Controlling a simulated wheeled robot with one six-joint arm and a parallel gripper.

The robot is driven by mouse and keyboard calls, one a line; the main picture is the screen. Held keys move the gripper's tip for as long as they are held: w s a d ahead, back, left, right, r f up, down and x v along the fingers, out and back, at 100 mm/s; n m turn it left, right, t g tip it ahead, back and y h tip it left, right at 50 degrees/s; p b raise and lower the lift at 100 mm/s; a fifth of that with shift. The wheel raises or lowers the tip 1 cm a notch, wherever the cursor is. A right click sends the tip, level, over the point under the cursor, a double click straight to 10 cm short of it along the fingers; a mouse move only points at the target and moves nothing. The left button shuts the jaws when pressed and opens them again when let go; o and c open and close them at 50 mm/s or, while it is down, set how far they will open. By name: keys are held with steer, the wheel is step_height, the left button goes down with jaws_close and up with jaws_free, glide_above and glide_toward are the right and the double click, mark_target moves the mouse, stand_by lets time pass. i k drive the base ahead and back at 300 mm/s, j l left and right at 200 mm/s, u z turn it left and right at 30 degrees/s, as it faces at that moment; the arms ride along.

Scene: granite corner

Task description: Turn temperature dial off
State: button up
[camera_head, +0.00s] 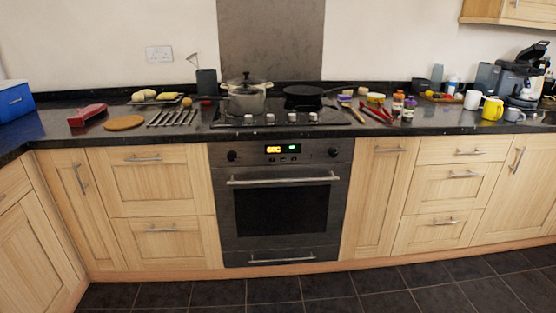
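A dark built-in oven (282,205) sits under the hob in the middle of the counter. Its control panel has a round black dial on the left (232,155) and another on the right (333,152). Between them a small display glows orange and green (282,149). I cannot tell from here which dial is for temperature or how either is turned. The oven door is shut, with a horizontal handle (282,179) below the panel. My gripper is not in view.
A lidded pot (246,100) and a dark pan (303,91) stand on the hob (285,118). Utensils, bottles and mugs line the black counter. Closed wooden cabinets with metal handles flank the oven. The dark tiled floor (330,290) in front is clear.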

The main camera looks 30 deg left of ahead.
mark_target(332, 152)
steer(key=i+j+z, duration=0.1)
steer(key=i+j, duration=0.15)
steer(key=i+j+z, duration=0.15)
steer(key=j, duration=0.25)
steer(key=i+j+z, duration=0.1)
steer(key=i+j, duration=0.2)
steer(key=i+j+z, duration=0.1)
steer(key=j, duration=0.3)
steer(key=i+j+z, duration=0.15)
steer(key=j, duration=0.25)
steer(key=i, duration=0.1)
